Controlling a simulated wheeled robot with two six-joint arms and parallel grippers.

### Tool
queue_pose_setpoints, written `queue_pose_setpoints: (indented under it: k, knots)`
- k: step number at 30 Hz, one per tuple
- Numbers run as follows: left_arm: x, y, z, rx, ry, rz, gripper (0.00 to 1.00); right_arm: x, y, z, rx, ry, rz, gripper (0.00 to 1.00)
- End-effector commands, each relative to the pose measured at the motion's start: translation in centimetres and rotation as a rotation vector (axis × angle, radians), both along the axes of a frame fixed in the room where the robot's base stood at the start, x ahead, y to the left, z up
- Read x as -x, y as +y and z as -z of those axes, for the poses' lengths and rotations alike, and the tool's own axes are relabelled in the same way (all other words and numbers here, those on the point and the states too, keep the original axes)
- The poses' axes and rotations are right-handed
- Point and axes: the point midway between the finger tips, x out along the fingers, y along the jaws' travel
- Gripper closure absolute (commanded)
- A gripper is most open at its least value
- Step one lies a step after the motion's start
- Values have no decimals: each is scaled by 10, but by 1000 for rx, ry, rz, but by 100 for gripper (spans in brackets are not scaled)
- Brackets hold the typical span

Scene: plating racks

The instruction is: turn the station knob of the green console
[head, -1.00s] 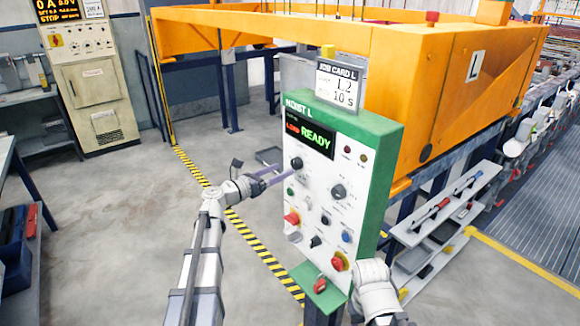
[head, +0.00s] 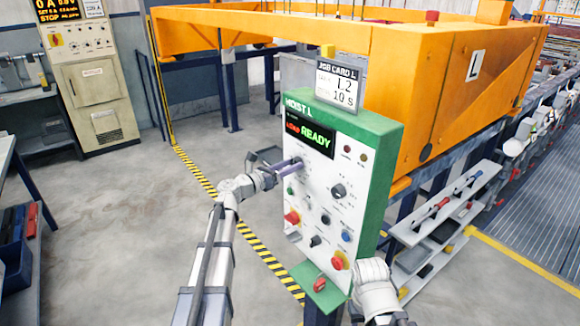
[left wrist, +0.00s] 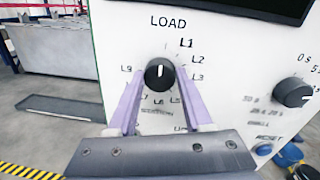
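The green console (head: 383,190) has a white front panel, with a display that reads READY. Its station knob (left wrist: 160,74) is black and round, with a white mark pointing up towards LOAD in the left wrist view. Labels such as L1, L2 and L3 ring it. My left gripper (head: 295,166) is at the panel. In the left wrist view its purple fingers (left wrist: 160,88) stand either side of the knob, very close to its edges; I see no clear grip. My right arm shows at the bottom of the head view, but its fingers do not.
Another black knob (left wrist: 293,92) sits to the right on the panel. Red buttons, including the lower one (head: 339,261), sit below. A job card (head: 338,84) stands on top. An orange hoist frame (head: 450,90) is behind. Open floor lies to the left.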

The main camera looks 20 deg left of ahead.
Motion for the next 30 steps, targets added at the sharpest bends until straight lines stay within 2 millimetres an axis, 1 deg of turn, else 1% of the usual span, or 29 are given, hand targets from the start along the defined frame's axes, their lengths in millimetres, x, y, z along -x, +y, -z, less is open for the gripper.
queue_pose_setpoints:
  k: [1, 2, 12, 13, 22, 30]
  knots:
    - [0, 0, 0, 0, 0, 0, 57, 0, 0, 0, 0, 0, 0, 50]
    - [0, 0, 0, 0, 0, 0, 60, 0, 0, 0, 0, 0, 0, 50]
    - [0, 0, 0, 0, 0, -1, 99, 0, 0, 0, 0, 0, 0, 50]
    - [0, 0, 0, 0, 0, -1, 100, 0, 0, 0, 0, 0, 0, 50]
    - [0, 0, 0, -29, -22, 0, 100, 0, 0, 1, 0, 0, 0, 50]
    - [0, 0, 1, -167, -130, -1, 100, 0, 0, 4, 0, 0, 0, 50]
